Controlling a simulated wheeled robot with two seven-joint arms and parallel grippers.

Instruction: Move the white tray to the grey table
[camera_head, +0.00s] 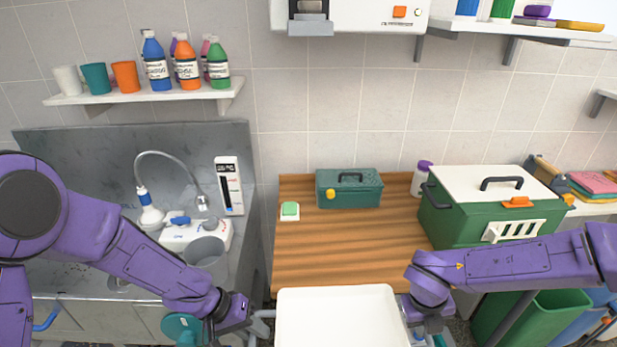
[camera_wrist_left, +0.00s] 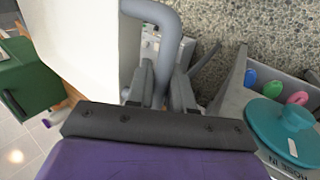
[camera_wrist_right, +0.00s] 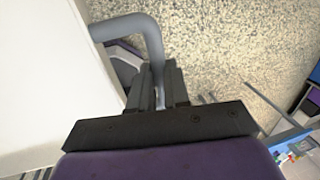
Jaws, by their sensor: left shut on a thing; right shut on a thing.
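The white tray (camera_head: 338,318) is at the bottom middle of the head view, in front of the wooden table. Its grey handles show in the wrist views. My left gripper (camera_head: 254,322) is shut on the tray's left handle (camera_wrist_left: 168,35). My right gripper (camera_head: 420,322) is shut on the tray's right handle (camera_wrist_right: 148,35). The tray looks level and empty where it shows; its near edge is cut off. I cannot make out a grey table for certain.
A wooden-topped table (camera_head: 345,250) holds a green toolbox (camera_head: 348,190), a green-and-white block (camera_head: 290,211) and a green carrier with a white lid (camera_head: 470,215). A metal sink (camera_head: 90,270) is at left. A green bin (camera_head: 540,315) stands at right. The table's middle is clear.

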